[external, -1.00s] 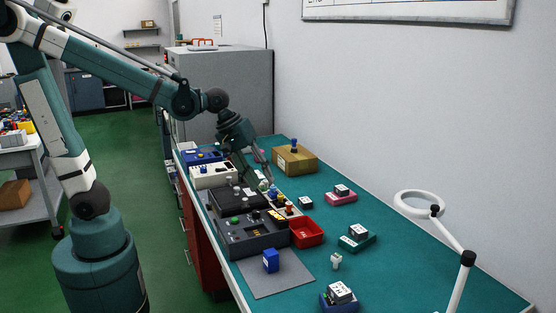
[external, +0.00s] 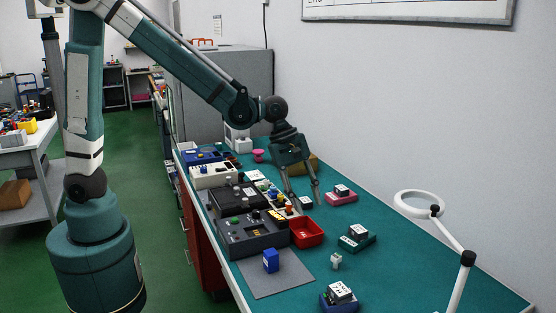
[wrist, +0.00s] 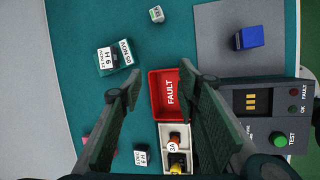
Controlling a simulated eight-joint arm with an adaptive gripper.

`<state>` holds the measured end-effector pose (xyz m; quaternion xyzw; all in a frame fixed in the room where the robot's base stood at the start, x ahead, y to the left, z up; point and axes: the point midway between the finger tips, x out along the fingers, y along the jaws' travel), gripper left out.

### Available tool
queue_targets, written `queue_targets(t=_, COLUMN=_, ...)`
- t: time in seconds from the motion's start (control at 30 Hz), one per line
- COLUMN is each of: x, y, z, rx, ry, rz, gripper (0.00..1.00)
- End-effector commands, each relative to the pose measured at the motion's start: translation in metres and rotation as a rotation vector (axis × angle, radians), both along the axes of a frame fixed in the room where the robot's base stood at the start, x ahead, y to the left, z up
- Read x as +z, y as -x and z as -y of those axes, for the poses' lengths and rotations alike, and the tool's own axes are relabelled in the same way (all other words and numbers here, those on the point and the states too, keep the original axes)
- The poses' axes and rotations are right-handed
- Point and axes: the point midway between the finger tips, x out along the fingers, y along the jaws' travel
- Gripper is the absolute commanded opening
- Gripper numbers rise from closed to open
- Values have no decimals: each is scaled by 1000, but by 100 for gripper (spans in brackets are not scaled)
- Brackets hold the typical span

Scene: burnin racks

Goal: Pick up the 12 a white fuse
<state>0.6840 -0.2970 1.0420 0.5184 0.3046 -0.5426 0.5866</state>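A small whitish block (external: 336,262) stands alone on the teal bench in the external view. It also shows at the top of the wrist view as a small pale piece (wrist: 157,14) with a label too small to read; I cannot tell whether it is the 12 A white fuse. My gripper (external: 304,196) points down over the bench beside the fuse panel, close to a small dark cube with a white label (external: 305,203). In the wrist view my gripper (wrist: 160,82) is open with nothing between its fingers. The pale piece is beyond the fingertips.
A red FAULT tray (external: 307,233) sits beside the grey tester (external: 252,236). A blue block (external: 270,261) stands on a grey mat (external: 285,279). Labelled blocks on teal (external: 358,240), pink (external: 341,196) and blue (external: 339,299) bases stand around. A ring lamp (external: 419,204) rises at right.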

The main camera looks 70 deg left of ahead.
Motion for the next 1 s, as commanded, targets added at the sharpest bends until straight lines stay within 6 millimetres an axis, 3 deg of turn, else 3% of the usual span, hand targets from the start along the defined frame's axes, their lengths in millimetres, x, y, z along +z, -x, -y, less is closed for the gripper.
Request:
queue_targets(t=0.6, x=-48, y=-25, z=99, rx=292, ry=103, rz=-238, gripper=33)
queue_targets(t=1.0, x=-59, y=-26, z=114, rx=341, ry=113, rz=-279, gripper=33)
